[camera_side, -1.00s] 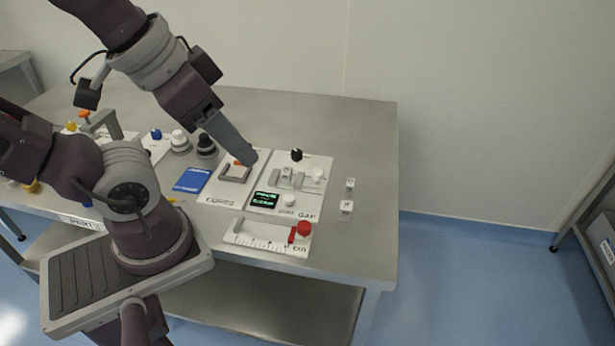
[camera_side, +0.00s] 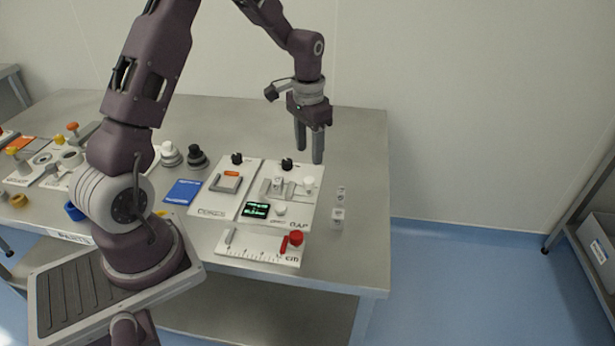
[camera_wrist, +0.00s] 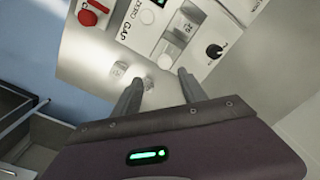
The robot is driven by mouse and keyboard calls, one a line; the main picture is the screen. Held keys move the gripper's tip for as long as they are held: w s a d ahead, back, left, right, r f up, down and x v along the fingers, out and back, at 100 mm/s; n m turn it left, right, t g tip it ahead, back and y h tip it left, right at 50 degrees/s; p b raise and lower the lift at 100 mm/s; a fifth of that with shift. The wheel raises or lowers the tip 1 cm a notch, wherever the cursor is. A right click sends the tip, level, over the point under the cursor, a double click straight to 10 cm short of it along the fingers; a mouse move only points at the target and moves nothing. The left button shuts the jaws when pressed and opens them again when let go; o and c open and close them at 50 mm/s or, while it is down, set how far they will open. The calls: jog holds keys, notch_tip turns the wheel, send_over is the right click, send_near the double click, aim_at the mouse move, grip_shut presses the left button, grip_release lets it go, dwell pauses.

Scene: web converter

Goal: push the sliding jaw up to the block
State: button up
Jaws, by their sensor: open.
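The gap gauge (camera_side: 303,216) is a white panel with a metal jaw assembly, a lit green display (camera_side: 256,210) and a black knob (camera_side: 287,164). A small pale block (camera_side: 277,184) appears to sit at the jaws. A white round knob (camera_side: 308,183) stands at the right of the assembly, apparently on the sliding jaw; the gap between jaw and block is too small to judge. My gripper (camera_side: 309,153) is open and empty, pointing down above the gauge's back right. In the wrist view its fingertips (camera_wrist: 162,78) hang beside the panel, apart from the jaw.
Two small labelled blocks (camera_side: 337,216) stand on the table right of the gauge. A ruler panel with a red knob (camera_side: 296,238) lies in front. The CORES panel (camera_side: 212,206) and a blue card (camera_side: 183,191) lie left. The table's right end is clear.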

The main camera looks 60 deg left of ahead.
aim_at(307, 180)
jog(key=f, duration=0.6)
jog(key=a+f, duration=0.1)
jog(key=f, duration=0.3)
jog(key=shift+w+a+f, duration=0.1)
jog(key=shift+w, duration=0.1)
jog(key=shift+c, duration=0.2)
grip_shut()
